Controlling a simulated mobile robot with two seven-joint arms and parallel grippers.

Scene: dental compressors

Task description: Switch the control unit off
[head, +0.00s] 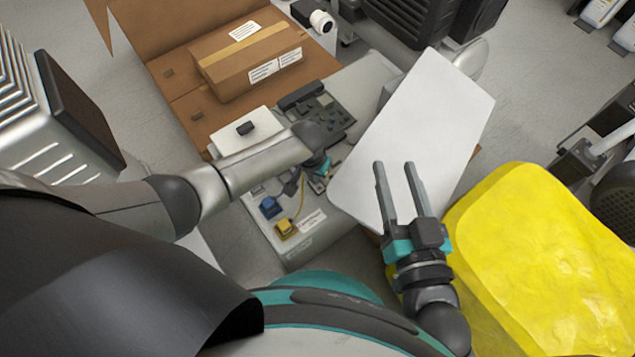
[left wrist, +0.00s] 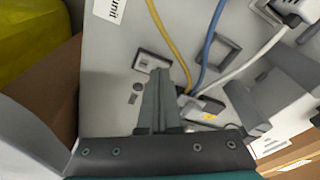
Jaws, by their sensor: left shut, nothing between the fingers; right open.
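The control unit (head: 310,238) is a light grey box with blue and yellow plugs on its panel. A large white panel (head: 420,120) stands tilted over its right side. My left gripper (head: 322,168) reaches over the unit, and its own arm partly hides it. In the left wrist view, its fingers (left wrist: 160,78) are shut and empty, close to the unit's face (left wrist: 110,60). A small dark-framed rectangular part, perhaps a switch (left wrist: 150,62), is just beyond the fingertips; contact cannot be told. My right gripper (head: 393,168) is open and empty, in front of the white panel.
Yellow (left wrist: 170,45), blue (left wrist: 210,45) and white (left wrist: 245,62) cables run close to the left fingers. A cardboard box (head: 250,60) lies behind the unit. A bulky yellow object (head: 550,260) is right of my right gripper.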

